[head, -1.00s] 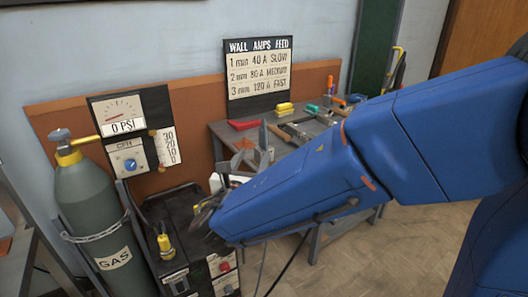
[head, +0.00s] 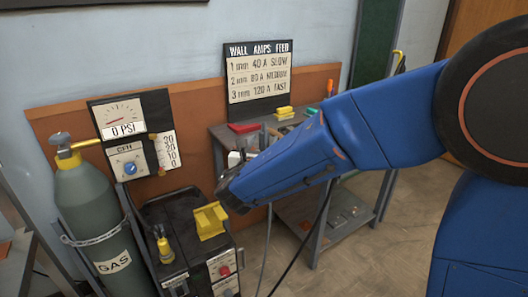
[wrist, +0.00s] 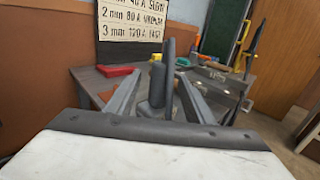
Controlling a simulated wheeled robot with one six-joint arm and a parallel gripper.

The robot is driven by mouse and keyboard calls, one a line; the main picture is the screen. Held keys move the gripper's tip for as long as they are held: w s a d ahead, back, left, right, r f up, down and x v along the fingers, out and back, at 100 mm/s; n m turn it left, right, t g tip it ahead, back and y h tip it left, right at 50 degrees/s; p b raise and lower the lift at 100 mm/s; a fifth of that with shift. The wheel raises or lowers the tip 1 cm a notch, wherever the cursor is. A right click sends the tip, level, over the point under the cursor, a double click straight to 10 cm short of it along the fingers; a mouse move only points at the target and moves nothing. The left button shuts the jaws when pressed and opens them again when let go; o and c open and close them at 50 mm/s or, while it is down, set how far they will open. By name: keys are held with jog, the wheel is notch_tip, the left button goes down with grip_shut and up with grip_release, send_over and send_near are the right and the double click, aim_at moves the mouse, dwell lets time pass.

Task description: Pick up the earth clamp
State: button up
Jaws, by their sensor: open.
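My gripper (wrist: 158,80) is open in the wrist view, with its two grey fingers apart and pointing toward the workbench. A grey upright shape (wrist: 157,90) shows between the fingers, with a taller dark piece beside it. It may be the earth clamp, but I cannot tell for sure, nor whether it touches the fingers. In the head view my gripper is mostly hidden behind my blue arm, near the bench's left front corner. No earth clamp can be made out clearly there.
The workbench (head: 221,131) carries a red piece (head: 243,127), yellow pieces (head: 284,112) and tools. A welder (head: 184,214) with a yellow bracket (head: 210,220) stands in front, beside a gas cylinder (head: 93,217). Cables hang near the bench. Floor is clear at right.

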jog(key=w, duration=0.2)
jog(key=w+d, duration=0.1)
jog(key=w, duration=0.2)
jog(key=c, duration=1.1)
